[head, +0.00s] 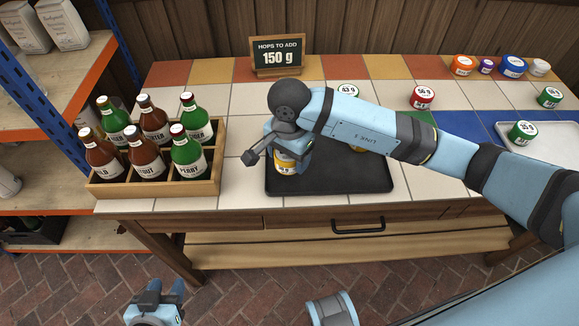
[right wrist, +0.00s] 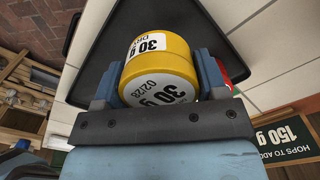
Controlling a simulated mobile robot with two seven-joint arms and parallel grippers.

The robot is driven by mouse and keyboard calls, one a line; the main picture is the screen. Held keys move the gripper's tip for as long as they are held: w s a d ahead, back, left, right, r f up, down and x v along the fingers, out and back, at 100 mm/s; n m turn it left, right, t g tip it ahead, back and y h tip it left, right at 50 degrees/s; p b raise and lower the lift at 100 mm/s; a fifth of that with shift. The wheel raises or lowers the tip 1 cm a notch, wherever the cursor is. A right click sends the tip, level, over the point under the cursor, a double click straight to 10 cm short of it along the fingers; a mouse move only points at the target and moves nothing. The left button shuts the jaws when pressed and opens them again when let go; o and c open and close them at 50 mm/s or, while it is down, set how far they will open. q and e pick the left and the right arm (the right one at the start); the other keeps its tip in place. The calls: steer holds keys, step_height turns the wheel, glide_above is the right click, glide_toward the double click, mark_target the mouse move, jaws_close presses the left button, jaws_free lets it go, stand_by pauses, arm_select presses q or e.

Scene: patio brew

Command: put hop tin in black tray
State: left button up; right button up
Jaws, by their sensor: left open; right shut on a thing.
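The yellow hop tin (head: 285,168) with a white label is at the left part of the black tray (head: 350,178). My right gripper (head: 284,150) is shut on it from above. In the right wrist view the tin (right wrist: 160,60) sits between both fingers, reads 30 g, and has the black tray (right wrist: 105,55) behind it. I cannot tell whether the tin touches the tray floor. My left gripper (head: 158,298) is open and empty, low in front of the table.
A wooden crate (head: 150,190) of several bottles stands left of the tray. A 150 g sign (head: 277,55) stands behind. Red (head: 422,97) and green (head: 522,132) tins stand to the right, with several others. My right arm hides part of the tray's back.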

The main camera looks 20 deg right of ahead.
mark_target(289, 168)
steer(key=shift+f, duration=2.15)
steer(key=shift+f+b, duration=0.1)
steer(key=shift+b, duration=0.2)
steer(key=o, duration=0.6)
steer(key=shift+o, duration=0.2)
step_height(289, 168, up, 12)
steer(key=shift+r+p, duration=0.15)
steer(key=shift+p, duration=0.55)
steer(key=shift+s, duration=0.1)
